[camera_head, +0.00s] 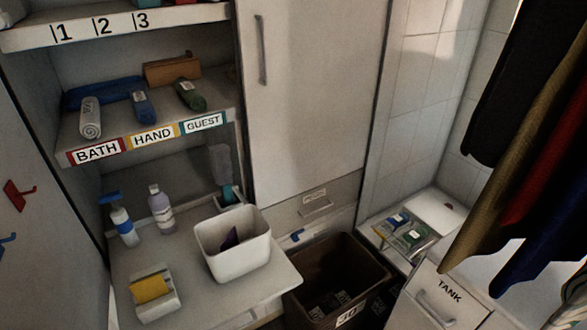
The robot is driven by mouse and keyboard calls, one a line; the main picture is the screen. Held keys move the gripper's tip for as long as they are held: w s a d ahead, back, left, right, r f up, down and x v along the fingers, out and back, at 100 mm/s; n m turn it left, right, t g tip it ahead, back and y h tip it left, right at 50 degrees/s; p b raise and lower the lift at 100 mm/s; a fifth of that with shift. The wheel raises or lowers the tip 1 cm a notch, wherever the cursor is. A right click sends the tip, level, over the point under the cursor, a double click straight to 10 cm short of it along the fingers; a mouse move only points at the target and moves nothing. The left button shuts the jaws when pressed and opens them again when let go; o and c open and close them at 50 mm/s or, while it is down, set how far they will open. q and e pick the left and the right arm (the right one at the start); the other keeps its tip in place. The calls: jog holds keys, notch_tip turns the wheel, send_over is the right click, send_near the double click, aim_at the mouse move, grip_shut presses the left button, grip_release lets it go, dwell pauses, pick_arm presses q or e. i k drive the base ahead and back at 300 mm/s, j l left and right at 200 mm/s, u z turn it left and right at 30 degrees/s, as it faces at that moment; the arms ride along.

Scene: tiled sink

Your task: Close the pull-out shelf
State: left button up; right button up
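The pull-out shelf (205,296) is a pale board at the lower left, below the labelled shelves. It stands out forward of the cabinet front, toward me. On it are a white open bin (236,268) with a dark purple item (231,238) inside, a blue-topped pump bottle (124,226), a pale bottle (161,212) and a small white holder with a yellow block (152,287). The bin stands near the shelf's right front corner. The lower left part of the shelf is cut off by the picture edge. Neither of my grippers shows.
A dark brown basket (340,275) with dark contents stands right of the shelf. A fixed shelf (62,147) labelled BATH, HAND, GUEST holds rolled towels above. A tall cabinet door (305,100) is behind. A TANK-labelled box (440,300) and hanging clothes (530,150) are at the right.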

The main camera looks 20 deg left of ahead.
aim_at(207, 303)
jog(key=u, duration=1.35)
